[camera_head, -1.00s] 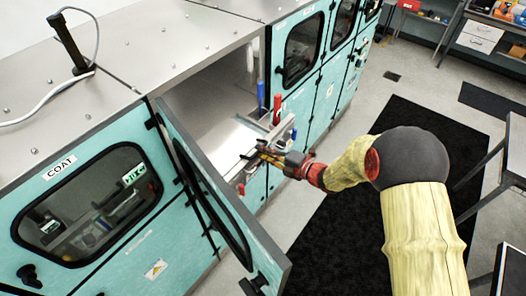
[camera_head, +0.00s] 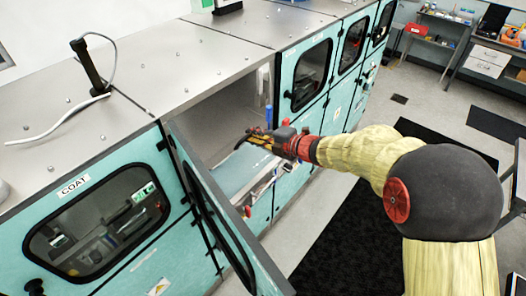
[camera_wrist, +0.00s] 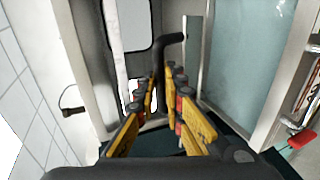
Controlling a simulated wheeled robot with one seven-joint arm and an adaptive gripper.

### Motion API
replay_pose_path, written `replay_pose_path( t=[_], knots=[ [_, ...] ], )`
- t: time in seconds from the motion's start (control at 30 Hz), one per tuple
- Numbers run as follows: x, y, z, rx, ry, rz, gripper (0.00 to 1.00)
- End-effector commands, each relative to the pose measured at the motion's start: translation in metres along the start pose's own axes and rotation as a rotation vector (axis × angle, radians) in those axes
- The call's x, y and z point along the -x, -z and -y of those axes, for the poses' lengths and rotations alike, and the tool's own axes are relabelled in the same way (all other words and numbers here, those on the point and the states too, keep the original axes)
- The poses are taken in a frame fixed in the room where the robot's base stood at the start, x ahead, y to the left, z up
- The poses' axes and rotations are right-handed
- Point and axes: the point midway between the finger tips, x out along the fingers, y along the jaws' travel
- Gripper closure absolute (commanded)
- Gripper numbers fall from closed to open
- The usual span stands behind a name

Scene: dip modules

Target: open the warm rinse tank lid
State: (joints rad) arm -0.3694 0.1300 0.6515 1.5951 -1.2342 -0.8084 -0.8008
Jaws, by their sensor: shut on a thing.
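My gripper (camera_head: 251,139) reaches through the open cabinet doorway, above the front of the tank area. In the wrist view its yellow-and-black fingers (camera_wrist: 160,92) are closed around a black bent handle bar (camera_wrist: 168,42). What the bar joins at its far end is not clear. A pale teal, glassy surface (camera_head: 240,172) with a light rim lies below the gripper in the bay. It also shows at the right of the wrist view (camera_wrist: 243,65). I cannot tell whether this is the lid or the liquid under it. The lid's angle is not clear.
The open teal cabinet door (camera_head: 222,225) stands out to the left of the bay, close to my arm's path. The COAT cabinet (camera_head: 100,210) is left of it. Closed cabinets (camera_head: 305,75) run on to the right. A dark floor mat (camera_head: 340,245) lies in front.

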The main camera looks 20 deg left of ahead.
Motion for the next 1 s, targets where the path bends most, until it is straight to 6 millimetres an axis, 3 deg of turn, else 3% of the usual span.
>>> replay_pose_path(
  t=[0.03, 0.1, 0.43, 0.7, 1.0],
  knots=[
    [-0.006, 0.000, -0.016, 0.008, -0.007, -0.001, 1.00],
    [-0.015, 0.001, -0.031, 0.008, -0.006, -0.002, 1.00],
    [-0.059, 0.001, -0.084, 0.008, -0.007, -0.002, 1.00],
    [-0.086, 0.000, -0.107, 0.007, -0.010, -0.001, 1.00],
    [-0.099, -0.001, -0.117, 0.009, -0.013, 0.001, 1.00]
  ],
)
